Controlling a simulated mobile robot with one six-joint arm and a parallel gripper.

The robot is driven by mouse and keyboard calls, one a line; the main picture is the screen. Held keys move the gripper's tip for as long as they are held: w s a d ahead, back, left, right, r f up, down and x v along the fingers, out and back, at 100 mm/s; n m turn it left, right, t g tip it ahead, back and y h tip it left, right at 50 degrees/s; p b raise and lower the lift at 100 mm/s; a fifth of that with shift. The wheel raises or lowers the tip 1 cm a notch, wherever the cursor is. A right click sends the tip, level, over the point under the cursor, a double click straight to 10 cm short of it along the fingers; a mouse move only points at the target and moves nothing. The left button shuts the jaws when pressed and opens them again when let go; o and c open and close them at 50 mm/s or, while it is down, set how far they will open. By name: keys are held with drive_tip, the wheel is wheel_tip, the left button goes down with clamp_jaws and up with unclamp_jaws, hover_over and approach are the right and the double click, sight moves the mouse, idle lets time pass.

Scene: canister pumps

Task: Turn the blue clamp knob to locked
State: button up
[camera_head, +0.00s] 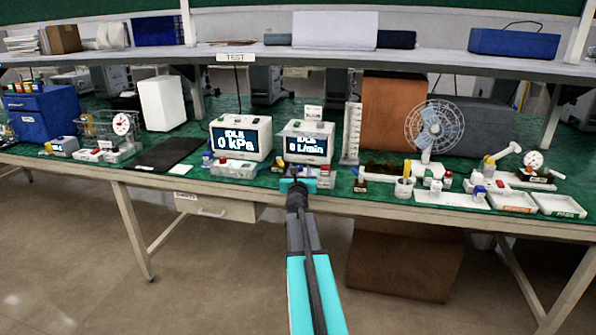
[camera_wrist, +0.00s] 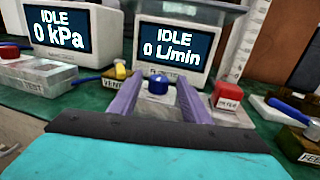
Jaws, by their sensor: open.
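A small round blue knob (camera_wrist: 158,85) stands on a pale block in the wrist view, straight ahead and between my two fingers. My gripper (camera_wrist: 157,80) is open, with one finger to the left of the knob and one to the right. I cannot tell whether either finger touches it. The knob's base is partly hidden by my gripper. In the head view my gripper (camera_head: 297,176) is at the front of the bench, below the L/min display box, and the knob is too small there to make out clearly.
A display box reading IDLE 0 L/min (camera_wrist: 174,42) stands behind the knob, and one reading IDLE 0 kPa (camera_wrist: 58,35) stands left. A red button block (camera_wrist: 227,94) is close to the right finger.

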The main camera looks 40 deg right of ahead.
drive_tip(key=shift+c, duration=0.4)
drive_tip(key=c, duration=1)
drive_tip(key=shift+o, duration=0.2)
drive_tip(key=shift+a, duration=0.1)
drive_tip(key=shift+r, duration=0.1)
drive_tip(key=shift+p, duration=0.3)
